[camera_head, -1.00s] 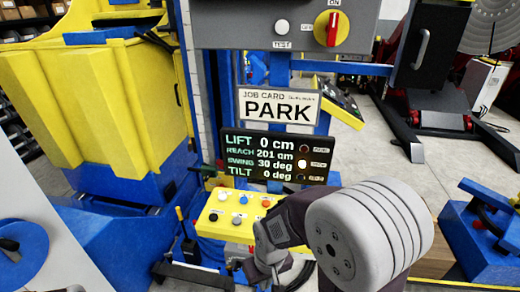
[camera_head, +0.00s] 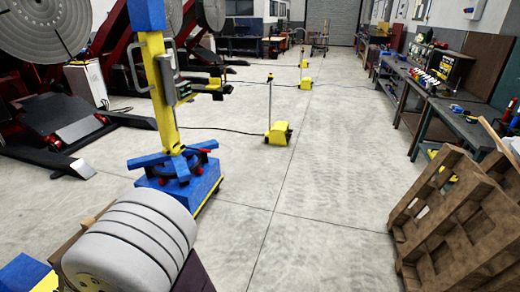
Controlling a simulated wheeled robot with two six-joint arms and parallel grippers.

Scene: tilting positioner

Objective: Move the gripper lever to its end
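I cannot make out the gripper lever in this view. The control panel with the job card is out of view. A blue and yellow device (camera_head: 160,75) with a yellow column and a blue base stands at the left on the floor, with a dark handle unit on its side. Neither of my grippers shows.
A wooden pallet (camera_head: 465,225) leans at the lower right. A long workbench (camera_head: 440,110) with tools runs along the right. Yellow floor posts (camera_head: 278,132) with black cables stand mid-floor. Dark red machines (camera_head: 60,120) stand at the left.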

